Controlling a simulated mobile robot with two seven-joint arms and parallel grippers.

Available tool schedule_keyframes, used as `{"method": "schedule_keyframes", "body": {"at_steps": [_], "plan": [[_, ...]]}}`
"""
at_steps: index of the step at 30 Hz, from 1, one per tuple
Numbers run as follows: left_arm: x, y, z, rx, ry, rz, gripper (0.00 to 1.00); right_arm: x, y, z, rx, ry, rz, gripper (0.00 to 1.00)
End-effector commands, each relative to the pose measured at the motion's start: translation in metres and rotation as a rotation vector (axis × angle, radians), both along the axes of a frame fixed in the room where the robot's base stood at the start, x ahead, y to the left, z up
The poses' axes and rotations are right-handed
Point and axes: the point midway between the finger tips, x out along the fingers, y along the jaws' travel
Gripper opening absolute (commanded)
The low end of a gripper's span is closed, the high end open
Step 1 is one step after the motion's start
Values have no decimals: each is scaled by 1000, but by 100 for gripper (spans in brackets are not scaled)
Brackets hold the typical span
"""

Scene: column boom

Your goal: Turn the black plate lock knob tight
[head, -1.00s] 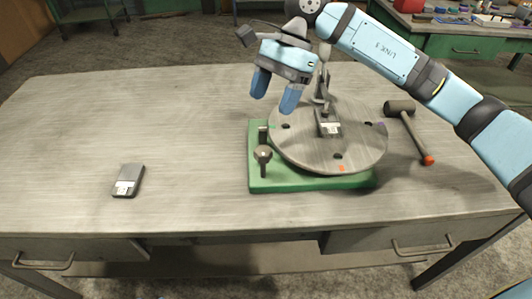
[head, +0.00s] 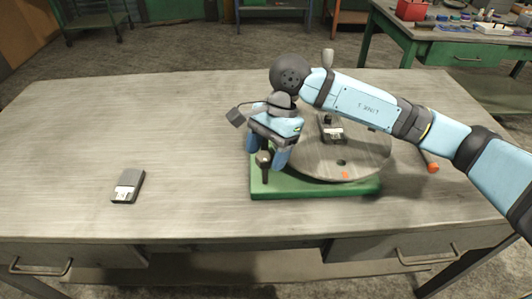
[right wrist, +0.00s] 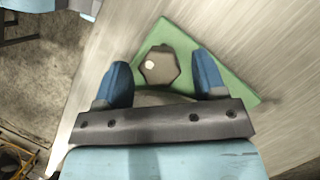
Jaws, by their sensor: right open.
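The black plate lock knob (head: 264,158) stands upright on its stem at the front left of the green base (head: 312,190), beside the round grey plate (head: 350,165). My right gripper (head: 267,158) is open with its blue fingers pointing down at the knob. In the right wrist view the lobed knob (right wrist: 159,65), with a pale dot on top, shows between and slightly beyond the two fingertips (right wrist: 160,78). I cannot tell whether either finger touches it. The green base (right wrist: 225,88) shows under it. My left gripper is not in view.
A dark block with a pale label (head: 333,133) sits on the plate. Another labelled grey block (head: 128,186) lies at the left of the table (head: 80,130). A hammer's orange handle end (head: 432,168) shows at right, mostly behind my arm.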

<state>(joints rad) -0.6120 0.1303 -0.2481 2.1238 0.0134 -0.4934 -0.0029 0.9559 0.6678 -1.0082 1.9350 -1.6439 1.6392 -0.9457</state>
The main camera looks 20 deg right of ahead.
Motion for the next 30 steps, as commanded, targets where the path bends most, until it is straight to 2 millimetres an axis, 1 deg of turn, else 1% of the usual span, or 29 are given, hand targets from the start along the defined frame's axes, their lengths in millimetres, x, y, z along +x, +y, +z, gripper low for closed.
{"method": "schedule_keyframes", "body": {"at_steps": [4, 11, 14, 15, 17, 18, 26, 30], "plan": [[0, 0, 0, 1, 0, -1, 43, -1, 2, -6, 1, 0, 0, 64], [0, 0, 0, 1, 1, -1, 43, -1, 2, -6, 0, -1, 0, 64], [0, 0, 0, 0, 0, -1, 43, -1, 2, -6, 0, -1, 0, 44], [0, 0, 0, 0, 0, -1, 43, -1, 2, -6, 0, -1, 0, 35], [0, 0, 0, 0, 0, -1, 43, -1, 2, -6, 0, -1, 0, 21], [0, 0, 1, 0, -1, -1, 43, -1, 2, -6, 0, -1, 0, 16], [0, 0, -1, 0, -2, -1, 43, -1, 2, -7, 0, 0, -20, 16], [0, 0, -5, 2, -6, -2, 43, -1, 2, -8, 1, -1, -68, 16]]}}
